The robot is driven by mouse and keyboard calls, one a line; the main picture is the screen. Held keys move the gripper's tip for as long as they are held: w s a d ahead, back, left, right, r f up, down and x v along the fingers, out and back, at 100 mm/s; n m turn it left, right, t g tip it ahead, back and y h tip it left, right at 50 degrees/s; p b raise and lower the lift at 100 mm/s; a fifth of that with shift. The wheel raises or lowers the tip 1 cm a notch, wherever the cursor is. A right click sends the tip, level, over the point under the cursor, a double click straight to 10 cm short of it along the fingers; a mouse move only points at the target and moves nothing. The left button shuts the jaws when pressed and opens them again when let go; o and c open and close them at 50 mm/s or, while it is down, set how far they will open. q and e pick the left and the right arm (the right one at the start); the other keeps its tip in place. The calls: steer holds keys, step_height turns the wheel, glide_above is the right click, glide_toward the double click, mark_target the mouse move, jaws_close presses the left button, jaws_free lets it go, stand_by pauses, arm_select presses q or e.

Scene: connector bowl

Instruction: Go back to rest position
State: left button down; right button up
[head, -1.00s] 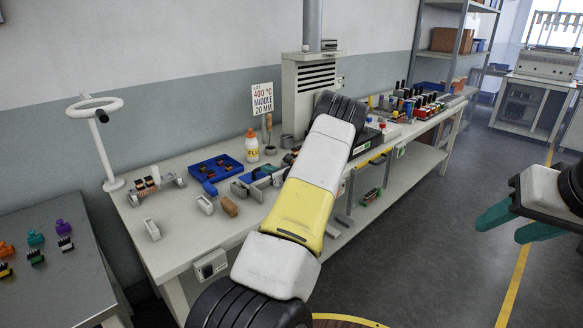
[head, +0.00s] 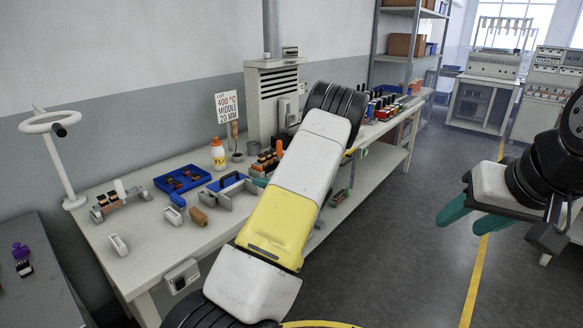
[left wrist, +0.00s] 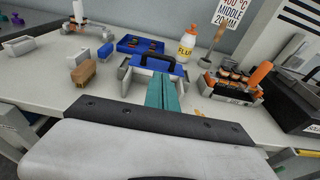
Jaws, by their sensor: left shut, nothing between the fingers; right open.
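My left gripper (left wrist: 160,92) shows in the left wrist view as two teal fingers pressed together, with nothing between them. It is over the bench, in front of a grey fixture with a blue top and black handle (left wrist: 158,65); whether it touches is unclear. In the head view my left arm crosses the middle and hides most of that gripper; only a teal bit (head: 259,182) shows beside the fixture (head: 231,184). My right gripper (head: 468,217) is at the right of the head view, with teal fingers apart and empty, over open floor.
The white bench (head: 150,245) holds a blue tray (head: 182,179), a glue-like bottle (head: 218,155), a brown block (head: 198,216) and a rack with orange parts (left wrist: 235,85). A grey table (head: 40,285) is at left. Clear floor (head: 400,250) lies right of the bench.

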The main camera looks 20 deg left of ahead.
arm_select(q)
steer(key=s+d+r+n+g+h, duration=0.2)
steer(key=s+r+n+g+h, duration=0.1)
steer(key=s+r+n, duration=0.4)
steer(key=s+d+r+n+g+h, duration=0.1)
steer(key=s+r+n+g+h, duration=0.15)
steer(key=s+n, duration=0.45)
steer(key=s+d+r+n+t+h, duration=0.2)
steer(key=s+d+r+n+h, duration=0.2)
steer(key=s+d, duration=0.6)
steer(key=s+d+r+n+t+h, duration=0.3)
steer(key=s+d+r+h, duration=0.4)
steer(key=s+d, duration=0.3)
steer(key=shift+s+r+n+t, duration=0.4)
steer(key=shift+s+r, duration=0.25)
steer(key=shift+r, duration=0.25)
